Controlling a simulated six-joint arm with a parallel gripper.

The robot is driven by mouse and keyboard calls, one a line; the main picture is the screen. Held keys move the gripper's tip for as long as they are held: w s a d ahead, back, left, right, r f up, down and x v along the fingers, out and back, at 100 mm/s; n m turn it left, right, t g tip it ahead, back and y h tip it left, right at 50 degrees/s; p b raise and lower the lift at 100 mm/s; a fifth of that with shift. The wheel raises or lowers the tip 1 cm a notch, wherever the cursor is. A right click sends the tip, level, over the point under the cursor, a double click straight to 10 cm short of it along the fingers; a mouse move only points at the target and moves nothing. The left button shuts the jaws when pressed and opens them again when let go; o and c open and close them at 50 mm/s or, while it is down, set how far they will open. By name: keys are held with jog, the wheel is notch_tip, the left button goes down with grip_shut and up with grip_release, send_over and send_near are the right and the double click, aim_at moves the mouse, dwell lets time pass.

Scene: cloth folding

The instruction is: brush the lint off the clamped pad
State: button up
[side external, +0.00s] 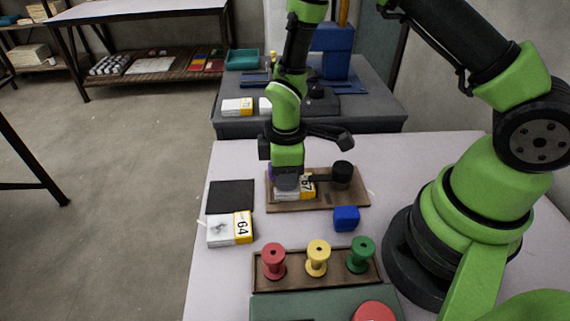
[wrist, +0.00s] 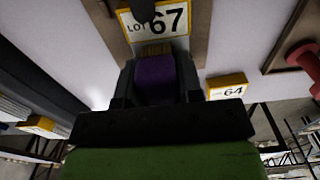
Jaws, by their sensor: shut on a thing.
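A white pad with a yellow band, marked LOT 67 (side external: 308,188), lies on a brown wooden board (side external: 349,203). A black clamp (side external: 342,175) with a round knob reaches over it; the pad also shows in the wrist view (wrist: 170,24). My gripper (side external: 287,183) is shut on a purple-handled brush (wrist: 154,78) with tan bristles. It points down over the pad's left part, hiding much of it. In the wrist view the bristles overlap the pad's near edge; I cannot tell whether they touch. No lint is discernible on the visible part of this pad.
A second pad marked 64 (side external: 230,229), with a grey smudge, lies left of the board beside a black square (side external: 230,196). A blue cube (side external: 346,218) sits in front of the board. A rack (side external: 294,277) holds red, yellow and green spools. The table's left strip is narrow.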

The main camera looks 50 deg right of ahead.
jog(key=shift+s+a, duration=0.9)
jog(key=shift+a+r, duration=0.1)
jog(key=shift+r, duration=0.1)
notch_tip(320, 180, up, 8)
jog(key=shift+f, duration=0.1)
